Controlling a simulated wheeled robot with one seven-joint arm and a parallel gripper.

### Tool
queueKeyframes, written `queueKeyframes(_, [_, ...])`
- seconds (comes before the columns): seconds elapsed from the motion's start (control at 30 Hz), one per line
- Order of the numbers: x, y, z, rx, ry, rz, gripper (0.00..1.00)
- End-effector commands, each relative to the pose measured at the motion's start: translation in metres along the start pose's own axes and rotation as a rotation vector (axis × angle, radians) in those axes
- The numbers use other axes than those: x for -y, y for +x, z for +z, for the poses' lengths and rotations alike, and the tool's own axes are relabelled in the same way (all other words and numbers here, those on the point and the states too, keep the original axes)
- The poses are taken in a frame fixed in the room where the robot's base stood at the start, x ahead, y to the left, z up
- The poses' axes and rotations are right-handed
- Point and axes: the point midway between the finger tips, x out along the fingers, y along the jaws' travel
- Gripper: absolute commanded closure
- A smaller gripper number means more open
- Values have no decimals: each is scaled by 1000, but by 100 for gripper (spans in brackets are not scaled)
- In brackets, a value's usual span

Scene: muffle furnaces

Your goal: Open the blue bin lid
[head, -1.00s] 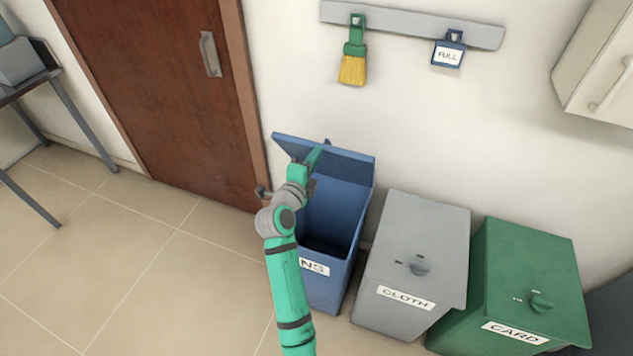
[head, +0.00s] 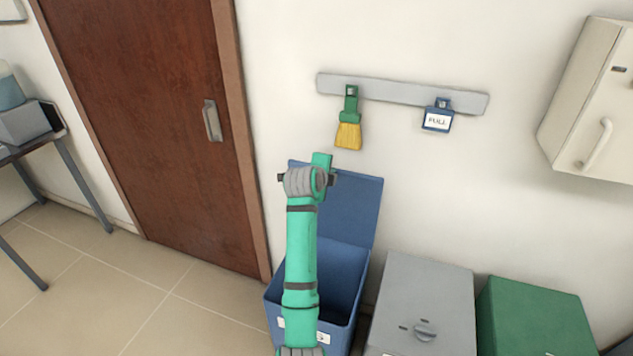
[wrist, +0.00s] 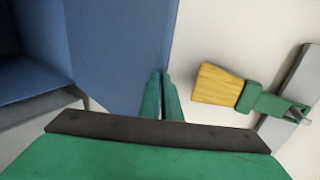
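The blue bin (head: 345,285) stands against the wall with its mouth uncovered. Its blue lid (head: 357,205) is swung up, standing nearly upright near the wall. In the wrist view the lid (wrist: 120,50) fills the upper middle, and part of the bin (wrist: 30,55) shows at left. My gripper (head: 321,162) is at the lid's upper left part, partly hidden by my own wrist. In the wrist view its fingers (wrist: 161,80) are together, with nothing seen between them, beside the lid's edge. Whether they touch the lid is unclear.
A grey bin (head: 425,290) and a green bin (head: 535,315) stand to the right, lids down. A rail (head: 400,95) above holds a yellow brush (head: 348,135) and a "FULL" tag (head: 438,120). A brown door (head: 150,120) is at left; the floor before it is clear.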

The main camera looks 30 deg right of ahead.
Motion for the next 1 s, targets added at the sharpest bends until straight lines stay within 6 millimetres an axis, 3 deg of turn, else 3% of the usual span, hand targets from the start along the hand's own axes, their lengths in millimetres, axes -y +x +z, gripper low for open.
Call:
queueKeyframes(0.03, [-16, 11, -8, -13, -2, 44, 100])
queueKeyframes(0.57, [-12, 17, -15, -21, 3, 58, 100])
queueKeyframes(0.73, [-11, 17, -15, -22, 3, 56, 63])
queueKeyframes(1.0, [-7, 15, -13, -19, 2, 48, 62])
